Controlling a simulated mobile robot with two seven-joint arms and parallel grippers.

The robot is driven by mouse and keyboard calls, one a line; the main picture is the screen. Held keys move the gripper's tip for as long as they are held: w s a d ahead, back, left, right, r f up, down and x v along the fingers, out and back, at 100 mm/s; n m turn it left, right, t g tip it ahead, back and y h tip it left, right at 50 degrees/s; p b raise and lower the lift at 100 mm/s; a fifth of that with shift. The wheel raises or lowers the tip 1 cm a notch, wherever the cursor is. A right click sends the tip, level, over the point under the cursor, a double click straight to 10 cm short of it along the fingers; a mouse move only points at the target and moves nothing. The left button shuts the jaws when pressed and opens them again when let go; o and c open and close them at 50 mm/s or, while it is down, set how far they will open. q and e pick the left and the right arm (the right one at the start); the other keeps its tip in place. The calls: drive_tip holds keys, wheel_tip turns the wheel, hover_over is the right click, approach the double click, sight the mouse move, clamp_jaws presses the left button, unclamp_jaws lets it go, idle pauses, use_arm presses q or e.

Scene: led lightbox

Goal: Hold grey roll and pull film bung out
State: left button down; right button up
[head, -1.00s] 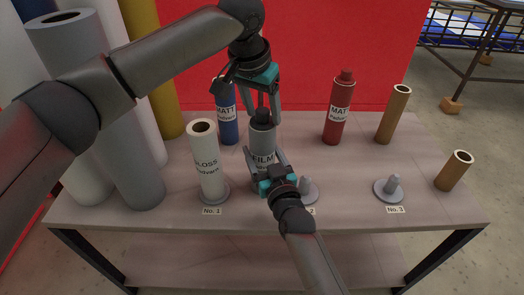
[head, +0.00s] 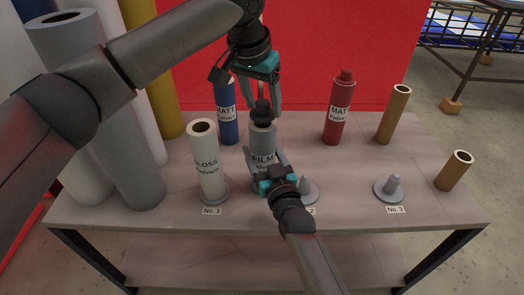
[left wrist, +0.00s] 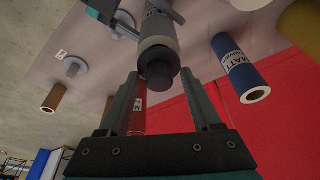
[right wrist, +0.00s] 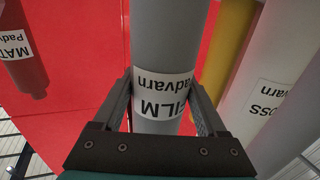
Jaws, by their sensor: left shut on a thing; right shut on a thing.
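The grey roll (head: 262,137), labelled FILM, stands upright on the table. Its dark bung (head: 263,116) shows at the roll's top end, with more of it above the rim; whether its lower end is still inside I cannot tell. My left gripper (head: 263,108) comes from above and is shut on the bung. The bung (left wrist: 157,80) also shows between the fingers in the left wrist view. My right gripper (head: 267,160) comes from the front and is shut on the roll at its label, seen close in the right wrist view (right wrist: 160,95).
A white GLOSS roll (head: 208,160) stands close left on base No. 1. A blue MATT roll (head: 227,110) is behind, a red MATT roll (head: 337,112) to the right. Two brown tubes (head: 394,114) (head: 454,171) and an empty base (head: 392,188) are at the right. Large rolls (head: 120,140) crowd the left.

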use_arm(q)
drive_tip(key=shift+r, duration=3)
use_arm(e)
drive_tip(key=o, duration=1.5)
drive_tip(key=v, duration=1.2)
